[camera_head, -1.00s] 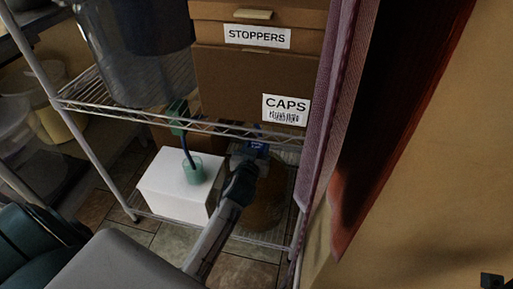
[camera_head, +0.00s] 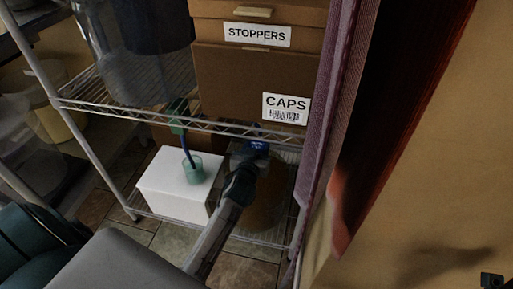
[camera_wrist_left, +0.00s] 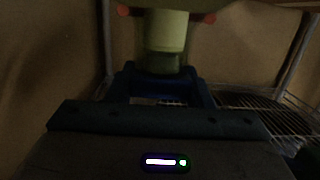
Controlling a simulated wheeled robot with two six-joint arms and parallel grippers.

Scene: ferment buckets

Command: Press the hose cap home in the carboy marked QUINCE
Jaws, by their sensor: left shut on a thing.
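My left gripper (camera_head: 258,147) reaches under the upper shelf, above an amber-brown carboy (camera_head: 264,206) on the lower shelf. My arm hides part of the carboy, and I cannot read a QUINCE mark on it. In the left wrist view the blue fingers (camera_wrist_left: 160,88) are shut on a pale green, translucent cylindrical piece (camera_wrist_left: 166,32), perhaps the hose cap. The carboy's mouth is hidden in the head view, so I cannot tell whether the piece touches it. My right gripper cannot be made out.
A white box (camera_head: 174,190) with a teal cup (camera_head: 194,173) and blue hose stands left of the carboy. The upper wire shelf (camera_head: 150,112) holds boxes marked STOPPERS (camera_head: 257,36) and CAPS (camera_head: 285,108). A purple curtain (camera_head: 325,110) hangs close on the right.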

